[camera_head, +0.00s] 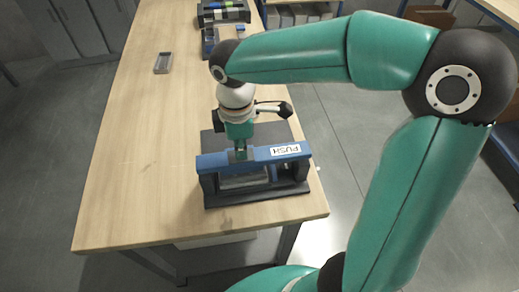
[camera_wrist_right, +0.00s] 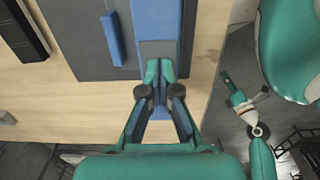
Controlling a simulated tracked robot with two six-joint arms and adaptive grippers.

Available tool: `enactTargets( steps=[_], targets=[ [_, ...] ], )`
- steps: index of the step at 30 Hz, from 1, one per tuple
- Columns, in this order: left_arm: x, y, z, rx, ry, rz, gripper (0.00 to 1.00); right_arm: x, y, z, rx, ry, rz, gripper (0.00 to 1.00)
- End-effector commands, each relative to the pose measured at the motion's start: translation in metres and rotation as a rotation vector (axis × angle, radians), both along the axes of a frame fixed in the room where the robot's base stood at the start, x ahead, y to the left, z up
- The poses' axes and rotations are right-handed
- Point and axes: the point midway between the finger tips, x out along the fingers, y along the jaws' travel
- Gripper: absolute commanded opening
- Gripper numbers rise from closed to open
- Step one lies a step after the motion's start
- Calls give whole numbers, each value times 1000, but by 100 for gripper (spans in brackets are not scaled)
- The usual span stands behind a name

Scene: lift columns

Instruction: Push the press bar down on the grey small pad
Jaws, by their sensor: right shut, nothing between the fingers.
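The press bar (camera_head: 220,161) is a blue beam with a white PUSH label, lying across the front of a dark press frame on the table. It also shows in the right wrist view (camera_wrist_right: 155,18). The grey pad (camera_head: 245,183) sits low under the bar, partly hidden by it. My right gripper (camera_head: 240,155) points down, shut and empty, with its tips at the bar's top, left of the label; exact contact is hard to tell. It also shows in the wrist view (camera_wrist_right: 160,68). My left gripper (camera_wrist_right: 228,80) seems to show small at the right there; its jaws are unclear.
The press stands on a dark base plate (camera_head: 283,130) near the front edge of the wooden table (camera_head: 130,190). A small grey tray (camera_head: 163,62) lies farther back at left. Dark and blue bins (camera_head: 222,12) stand at the far end. The table's left side is clear.

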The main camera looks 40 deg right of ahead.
Motion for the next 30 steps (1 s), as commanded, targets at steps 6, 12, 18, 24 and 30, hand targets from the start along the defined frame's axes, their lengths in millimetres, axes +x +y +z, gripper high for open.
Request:
enactTargets(
  steps=[6,12,18,24,30],
  targets=[
    [0,0,20,0,0,0,40,0,0,23,0,-1,0,0],
    [0,0,36,0,0,0,40,0,0,41,0,0,0,0],
    [0,0,51,0,0,0,40,0,0,59,0,-1,0,0],
    [0,0,66,0,0,0,40,0,0,77,0,-1,0,0],
    [0,0,71,0,0,0,40,0,0,83,0,-1,0,0]
  ],
)
